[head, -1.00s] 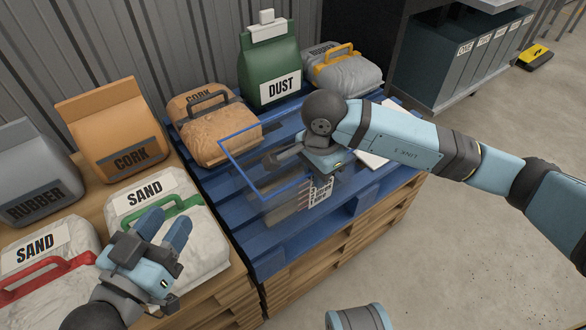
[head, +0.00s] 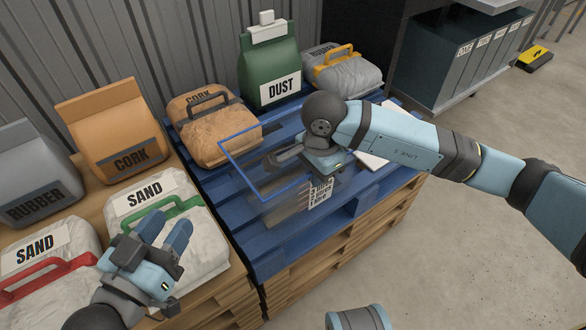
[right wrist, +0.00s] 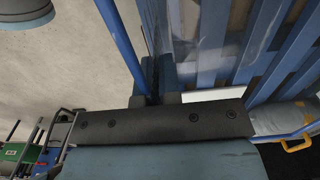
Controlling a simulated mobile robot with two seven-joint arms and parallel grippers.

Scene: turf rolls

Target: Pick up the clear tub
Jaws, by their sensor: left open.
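The clear tub (head: 285,212) has see-through walls, a blue rim and a black-and-white label at its right end. It stands on the blue pallet in the head view. My right gripper (head: 285,157) is at the tub's right rear rim. In the right wrist view, the blue rim runs in between the close fingers of my right gripper (right wrist: 153,85), which look shut on the tub's wall. The arm hides part of the tub's right end. My left gripper (head: 165,235) is open and empty, above the white sand bag with the green handle (head: 145,203).
The blue pallet (head: 265,255) carries an orange cork bag (head: 210,135), a green dust bag (head: 270,65) and a grey rubber bag (head: 342,75) behind the tub. A white sheet (head: 372,160) lies right of it. Bare floor (head: 470,250) is at the right.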

